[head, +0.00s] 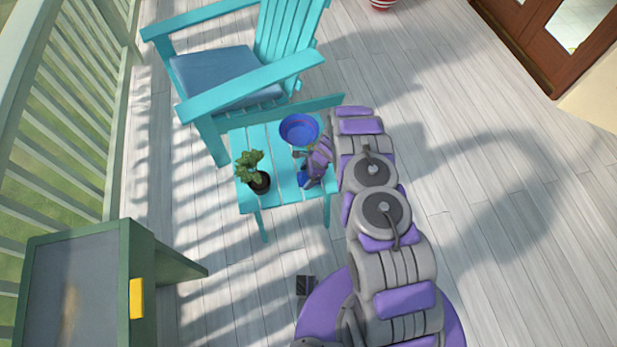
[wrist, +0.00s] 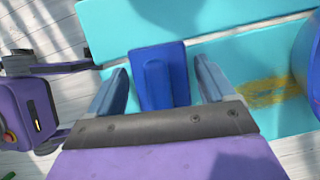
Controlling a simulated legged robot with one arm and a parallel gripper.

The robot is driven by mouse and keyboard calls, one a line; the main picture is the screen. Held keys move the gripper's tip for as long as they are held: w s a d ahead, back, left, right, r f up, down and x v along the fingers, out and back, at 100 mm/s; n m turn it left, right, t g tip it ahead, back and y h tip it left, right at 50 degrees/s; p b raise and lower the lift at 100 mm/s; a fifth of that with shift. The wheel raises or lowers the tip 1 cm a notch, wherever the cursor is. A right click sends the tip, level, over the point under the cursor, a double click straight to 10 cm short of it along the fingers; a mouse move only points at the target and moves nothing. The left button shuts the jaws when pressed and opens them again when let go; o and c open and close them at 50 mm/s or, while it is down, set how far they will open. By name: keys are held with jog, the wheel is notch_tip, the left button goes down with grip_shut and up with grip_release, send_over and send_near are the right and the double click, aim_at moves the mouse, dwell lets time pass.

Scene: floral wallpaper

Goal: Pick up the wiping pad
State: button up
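The blue wiping pad (wrist: 174,52), with a raised blue handle (wrist: 156,85), lies on the turquoise slatted side table (head: 285,192). In the head view a small blue patch of the pad (head: 304,179) shows at the table's right side, partly hidden by my arm. My gripper (wrist: 160,82) is open over the pad in the wrist view. One finger is on each side of the handle, with a gap to it on both sides. I cannot tell how far above the table the fingertips are.
A blue bowl (head: 300,130) stands behind the pad on the table; its edge shows in the wrist view (wrist: 312,55). A potted plant (head: 257,175) stands at the table's left. A turquoise armchair (head: 245,75) is behind. Floor to the right is clear.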

aim_at(305, 174)
jog(key=c, duration=0.8)
jog(key=shift+r+p, duration=0.35)
jog(key=shift+r, duration=0.3)
notch_tip(305, 174, up, 3)
jog(key=shift+s+f+p, duration=0.1)
jog(key=shift+p, duration=0.55)
jog(key=s+d, duration=0.2)
jog(key=s, duration=0.2)
jog(key=s+d+p, duration=0.1)
jog(key=s+d, duration=0.2)
jog(key=s, duration=0.2)
jog(key=s+d+r, duration=0.1)
jog(key=s+d, duration=0.2)
jog(key=s, duration=0.1)
jog(key=shift+s+d+p, duration=0.15)
jog(key=shift+d+p, duration=0.05)
jog(key=shift+p, duration=0.15)
